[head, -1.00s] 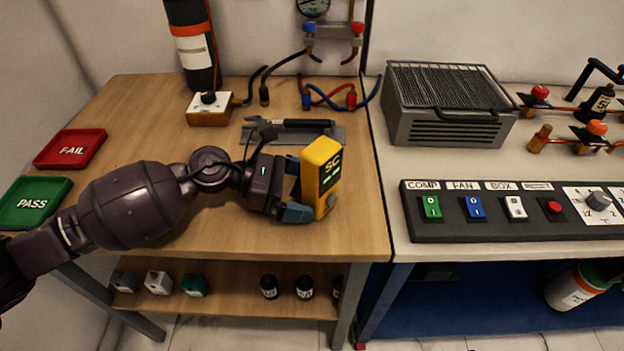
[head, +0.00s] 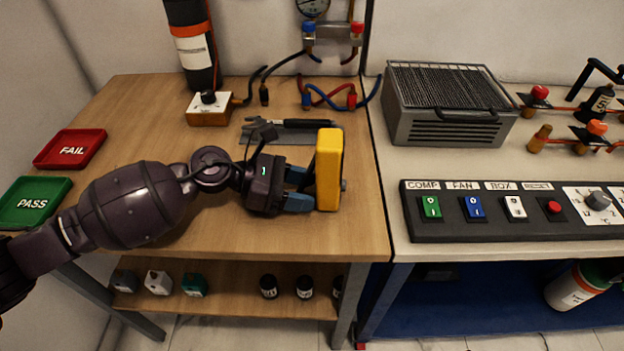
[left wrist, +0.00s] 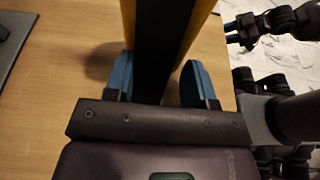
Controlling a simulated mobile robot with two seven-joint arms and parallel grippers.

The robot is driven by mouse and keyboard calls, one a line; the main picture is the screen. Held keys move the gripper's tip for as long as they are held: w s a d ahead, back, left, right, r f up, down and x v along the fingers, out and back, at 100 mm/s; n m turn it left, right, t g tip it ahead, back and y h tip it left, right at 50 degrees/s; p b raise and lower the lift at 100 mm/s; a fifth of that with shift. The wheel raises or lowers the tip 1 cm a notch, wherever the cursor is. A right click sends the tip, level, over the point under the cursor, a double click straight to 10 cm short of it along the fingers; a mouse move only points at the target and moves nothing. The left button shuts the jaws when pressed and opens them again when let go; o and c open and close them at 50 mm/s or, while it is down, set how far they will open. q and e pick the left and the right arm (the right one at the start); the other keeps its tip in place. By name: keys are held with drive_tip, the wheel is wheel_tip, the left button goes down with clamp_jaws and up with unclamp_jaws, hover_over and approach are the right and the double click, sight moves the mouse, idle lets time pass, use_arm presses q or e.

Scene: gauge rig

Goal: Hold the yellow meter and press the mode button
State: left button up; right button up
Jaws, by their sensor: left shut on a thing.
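The yellow meter (head: 328,168) is upright over the wooden bench, with its narrow yellow side toward the head camera. Its display and mode button are not visible; a small grey knob (head: 343,185) sticks out on its right side. My left gripper (head: 299,189) is shut on the meter from the left. In the left wrist view the meter's dark back (left wrist: 160,50) lies between the two blue fingers. My right gripper (left wrist: 235,33) shows small at the top right of that view, away from the meter; its opening is unclear.
A red FAIL tray (head: 70,148) and green PASS tray (head: 34,202) lie at the bench's left. A grey plate with a dark tool (head: 300,124) is behind the meter. A switch panel (head: 500,230) and a vented grey box (head: 445,105) stand on the right bench.

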clamp_jaws()
idle(1.4)
